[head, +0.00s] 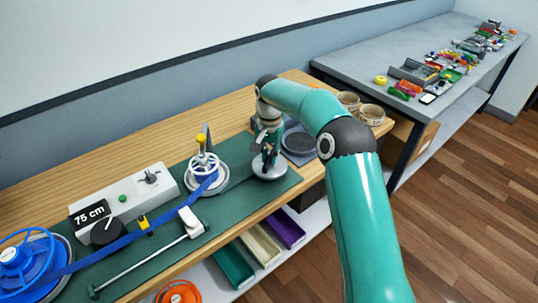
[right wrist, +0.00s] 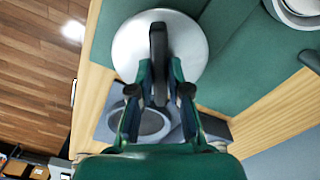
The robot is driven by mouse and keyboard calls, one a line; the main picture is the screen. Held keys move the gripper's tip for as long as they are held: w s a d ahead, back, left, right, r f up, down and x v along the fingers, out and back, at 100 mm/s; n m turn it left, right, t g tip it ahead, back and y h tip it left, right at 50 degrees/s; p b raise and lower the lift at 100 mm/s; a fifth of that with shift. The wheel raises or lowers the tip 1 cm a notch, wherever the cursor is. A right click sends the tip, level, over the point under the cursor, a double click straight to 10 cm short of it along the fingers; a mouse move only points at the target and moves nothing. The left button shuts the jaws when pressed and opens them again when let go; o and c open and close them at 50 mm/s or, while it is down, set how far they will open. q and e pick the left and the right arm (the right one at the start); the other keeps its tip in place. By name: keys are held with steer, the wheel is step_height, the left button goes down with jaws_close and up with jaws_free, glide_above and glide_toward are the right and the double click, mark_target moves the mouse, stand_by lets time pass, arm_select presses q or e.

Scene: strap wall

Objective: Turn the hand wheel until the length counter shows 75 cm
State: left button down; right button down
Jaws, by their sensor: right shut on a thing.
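The length counter (head: 90,215) on the light grey box reads 75 cm. A round silver disc (head: 270,173) with a black bar-shaped handle stands at the right end of the green mat. I cannot tell for sure whether it is the hand wheel. My right gripper (head: 266,150) is over this disc. In the right wrist view my right gripper (right wrist: 158,92) is shut on the black handle (right wrist: 158,50) above the silver disc (right wrist: 190,45). A blue strap (head: 110,245) runs from a blue reel (head: 25,258) to a white reel (head: 204,172). My left gripper is out of view.
The grey box carries a green button (head: 122,198) and a small knob (head: 151,176). A metal rail (head: 145,265) lies in front of the strap. Coloured bins (head: 260,247) stand below the bench. A grey table (head: 375,65) with small parts stands behind.

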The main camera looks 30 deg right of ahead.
mark_target(269, 157)
steer(key=c, duration=1.1)
jaws_free()
steer(key=shift+r, duration=0.15)
step_height(269, 157, up, 12)
steer(key=shift+f, duration=0.2)
